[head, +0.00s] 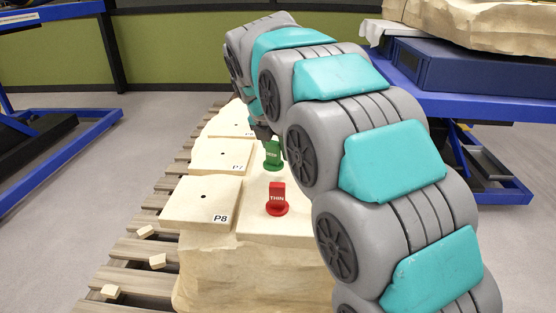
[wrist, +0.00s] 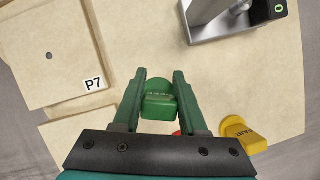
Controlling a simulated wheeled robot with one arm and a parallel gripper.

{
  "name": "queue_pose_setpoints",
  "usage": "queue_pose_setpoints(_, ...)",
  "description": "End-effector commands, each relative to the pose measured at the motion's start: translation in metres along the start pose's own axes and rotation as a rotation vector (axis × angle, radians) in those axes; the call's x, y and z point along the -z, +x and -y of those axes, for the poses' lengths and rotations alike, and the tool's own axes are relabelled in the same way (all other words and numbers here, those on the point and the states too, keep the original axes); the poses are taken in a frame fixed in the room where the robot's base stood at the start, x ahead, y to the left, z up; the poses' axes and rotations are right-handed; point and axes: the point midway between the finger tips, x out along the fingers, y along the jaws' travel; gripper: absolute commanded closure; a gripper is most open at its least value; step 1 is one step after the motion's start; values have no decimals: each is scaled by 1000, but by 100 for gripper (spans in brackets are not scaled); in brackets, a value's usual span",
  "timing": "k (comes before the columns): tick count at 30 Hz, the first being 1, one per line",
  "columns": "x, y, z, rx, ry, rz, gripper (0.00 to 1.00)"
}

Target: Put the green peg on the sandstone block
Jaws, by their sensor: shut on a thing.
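The green peg (head: 272,152) is upright over the pale top of the sandstone block (head: 250,268), behind the red peg. My gripper (wrist: 160,76) is shut on the green peg, which also shows between the two fingers in the wrist view (wrist: 160,104). In the head view my gripper (head: 264,130) is partly hidden behind my arm. I cannot tell whether the peg's base touches the block or hangs just above it.
A red peg marked THIN (head: 277,199) stands nearer on the block. Slabs P8 (head: 203,203) and P7 (head: 219,154), each with a hole, lie left. A yellow peg (wrist: 242,134) and a grey metal device (wrist: 215,25) are right in the wrist view.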

Motion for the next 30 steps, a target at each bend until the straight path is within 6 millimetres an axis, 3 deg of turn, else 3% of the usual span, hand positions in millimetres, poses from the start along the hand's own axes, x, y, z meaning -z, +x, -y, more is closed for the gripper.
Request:
queue_pose_setpoints(5, -3, 6, 0, -1, -1, 1, 100)
queue_pose_setpoints(13, 9, 34, 1, 1, -1, -1, 100)
queue_pose_setpoints(23, 10, 36, 0, 0, 0, -1, 100)
queue_pose_setpoints(24, 10, 37, 0, 0, 0, -1, 57)
queue_pose_setpoints(30, 10, 36, 0, -1, 0, 0, 35)
